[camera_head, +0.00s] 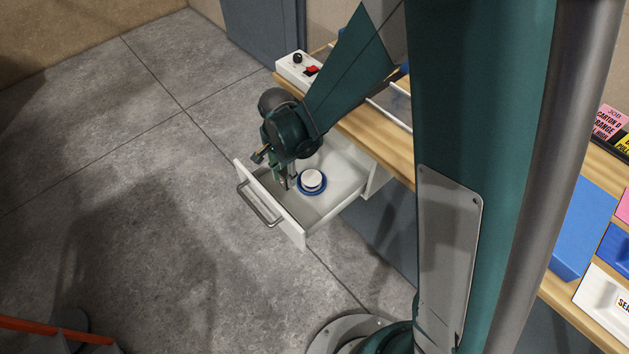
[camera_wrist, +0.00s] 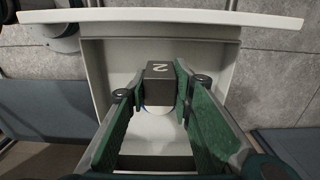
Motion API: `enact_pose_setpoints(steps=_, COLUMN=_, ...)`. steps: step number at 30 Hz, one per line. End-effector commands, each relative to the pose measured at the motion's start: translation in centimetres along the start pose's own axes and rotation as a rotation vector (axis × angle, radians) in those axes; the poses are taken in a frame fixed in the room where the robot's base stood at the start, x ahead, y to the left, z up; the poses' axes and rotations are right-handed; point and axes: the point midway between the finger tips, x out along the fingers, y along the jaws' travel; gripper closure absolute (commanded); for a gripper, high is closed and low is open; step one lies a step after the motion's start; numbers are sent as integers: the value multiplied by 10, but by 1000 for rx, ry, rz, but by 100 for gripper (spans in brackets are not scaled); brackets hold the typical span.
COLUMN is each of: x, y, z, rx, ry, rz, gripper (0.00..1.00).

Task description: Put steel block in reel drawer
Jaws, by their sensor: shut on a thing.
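The steel block (camera_wrist: 160,84) is a dark grey block with a pale "2" on it, seen between my green fingers in the wrist view. My gripper (camera_wrist: 158,90) is shut on it. In the head view my gripper (camera_head: 285,182) reaches down into the open drawer (camera_head: 332,207), close behind its front panel. The block is not clear in the head view. The wrist view also shows the white drawer (camera_wrist: 100,68) around and below the block. I cannot tell whether the block touches the drawer floor.
A blue-rimmed reel with a white top (camera_head: 312,181) lies in the drawer, just right of my gripper. The drawer front has a metal handle (camera_head: 259,205). The wooden bench (camera_head: 365,127) stands behind, with a white switch box (camera_head: 298,68) at its end. The floor at left is mostly clear.

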Motion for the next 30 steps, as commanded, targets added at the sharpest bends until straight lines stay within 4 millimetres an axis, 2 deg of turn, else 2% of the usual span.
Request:
enact_pose_setpoints(steps=11, x=7, y=0, z=0, rx=0, ry=0, rz=0, gripper=100)
enact_pose_setpoints(steps=24, x=54, y=0, z=0, rx=0, ry=0, rz=0, gripper=100)
enact_pose_setpoints(steps=30, x=62, y=-1, z=0, rx=0, ry=0, rz=0, gripper=100)
